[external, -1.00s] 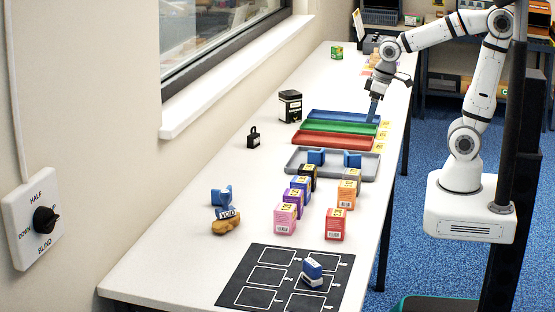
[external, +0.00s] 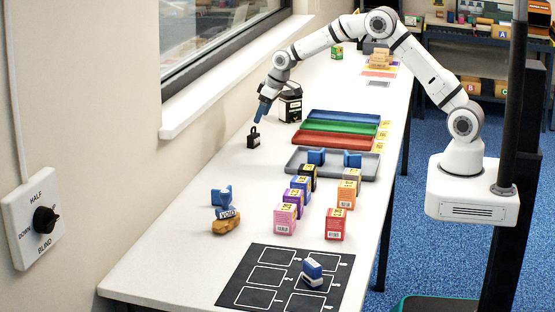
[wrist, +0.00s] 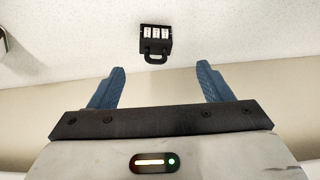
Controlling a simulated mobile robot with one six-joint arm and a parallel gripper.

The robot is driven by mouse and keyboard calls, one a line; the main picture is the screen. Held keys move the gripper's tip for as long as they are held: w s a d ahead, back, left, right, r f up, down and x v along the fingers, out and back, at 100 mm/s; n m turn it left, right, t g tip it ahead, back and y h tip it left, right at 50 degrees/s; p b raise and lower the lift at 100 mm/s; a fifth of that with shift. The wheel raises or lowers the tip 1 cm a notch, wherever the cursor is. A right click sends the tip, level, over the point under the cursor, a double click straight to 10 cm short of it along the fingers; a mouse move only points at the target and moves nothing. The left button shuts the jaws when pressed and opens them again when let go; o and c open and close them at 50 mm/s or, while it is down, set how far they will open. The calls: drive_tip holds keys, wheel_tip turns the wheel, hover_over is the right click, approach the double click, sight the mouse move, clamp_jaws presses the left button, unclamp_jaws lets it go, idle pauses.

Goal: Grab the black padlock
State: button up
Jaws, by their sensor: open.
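The black padlock (external: 253,138) stands upright on the white table near the wall, its shackle up. In the wrist view the padlock (wrist: 156,41) shows its white number dials and its shackle points toward my gripper. My gripper (external: 262,111) is just above the padlock in the external view, with its blue fingers pointing down. In the wrist view my gripper (wrist: 160,80) is open and empty, and the padlock lies beyond the fingertips, roughly centred between them. The fingers do not appear to touch it.
The blue tray (external: 343,117), green tray (external: 338,127) and red tray (external: 330,140) lie further right. The window sill (external: 235,75) juts out at the left. The table in front of the padlock is clear.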

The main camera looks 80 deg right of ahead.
sight(253, 135)
drive_tip(key=x, duration=0.3)
drive_tip(key=p+x, duration=0.1)
drive_tip(key=x, duration=0.2)
drive_tip(key=p+x, duration=0.1)
drive_tip(key=x, duration=0.2)
drive_tip(key=shift+d+f, duration=0.1)
drive_tip(key=shift+d, duration=0.25)
drive_tip(key=shift+w, duration=0.1)
drive_tip(key=c, duration=1.2)
